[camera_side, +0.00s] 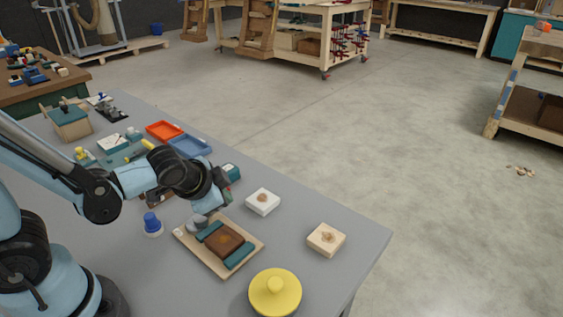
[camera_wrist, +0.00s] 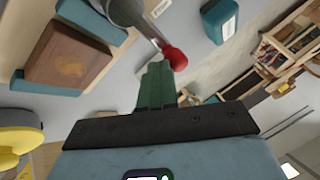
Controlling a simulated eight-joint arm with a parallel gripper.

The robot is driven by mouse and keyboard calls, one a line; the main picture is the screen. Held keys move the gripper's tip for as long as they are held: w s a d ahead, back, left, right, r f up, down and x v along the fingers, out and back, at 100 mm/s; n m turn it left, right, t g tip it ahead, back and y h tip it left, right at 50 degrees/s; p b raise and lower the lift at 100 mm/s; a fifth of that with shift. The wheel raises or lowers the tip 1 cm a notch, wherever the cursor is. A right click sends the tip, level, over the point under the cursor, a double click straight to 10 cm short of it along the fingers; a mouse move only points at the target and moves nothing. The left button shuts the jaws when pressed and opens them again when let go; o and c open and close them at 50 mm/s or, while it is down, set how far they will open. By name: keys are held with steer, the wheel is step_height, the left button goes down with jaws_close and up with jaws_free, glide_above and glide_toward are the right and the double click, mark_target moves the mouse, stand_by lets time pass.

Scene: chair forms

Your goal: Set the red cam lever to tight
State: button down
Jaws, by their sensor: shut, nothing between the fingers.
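The cam lever has a red knob (camera_wrist: 175,57) on a thin rod that runs to a grey round cam (camera_wrist: 124,10); the cam also shows in the side view (camera_side: 197,221). It sits at the end of a wooden board (camera_side: 185,238) that carries a brown block (camera_side: 224,241) between teal jaws. My gripper (camera_wrist: 160,68) is shut and empty, its green fingertips right by the red knob. I cannot tell whether they touch it. In the side view my gripper (camera_side: 227,201) is low beside the cam and the red knob is not visible.
A white block (camera_side: 263,201), a wooden block (camera_side: 326,239) and a yellow round lidded thing (camera_side: 275,291) stand to the right and front. A blue-capped bottle (camera_side: 152,224) is left of the board. Orange (camera_side: 164,131) and blue (camera_side: 189,146) trays lie behind my arm.

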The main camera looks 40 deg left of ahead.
steer(key=shift+w+a+n+y, duration=0.15)
steer(key=shift+a+n+y, duration=0.15)
steer(key=shift+n, duration=0.3)
steer(key=n, duration=0.1)
steer(key=a+n+g+y, duration=0.1)
steer(key=shift+w+n+y, duration=0.2)
steer(key=shift+n+y, duration=0.1)
steer(key=a+n+g+y, duration=0.1)
steer(key=n, duration=0.1)
steer(key=shift+a+n, duration=0.2)
steer(key=shift+n, duration=0.1)
steer(key=n, duration=0.1)
steer(key=a+n+g+y, duration=0.1)
steer(key=shift+s+a+n+g, duration=0.15)
steer(key=shift+n+g, duration=0.15)
steer(key=shift+n, duration=0.1)
steer(key=n+g, duration=0.1)
steer(key=a+n+g+y, duration=0.1)
steer(key=n, duration=0.1)
steer(key=shift+s+a+n, duration=0.25)
steer(key=shift+s+n, duration=0.05)
steer(key=shift+s, duration=0.1)
steer(key=shift+s+a, duration=0.25)
steer(key=shift+a, duration=0.05)
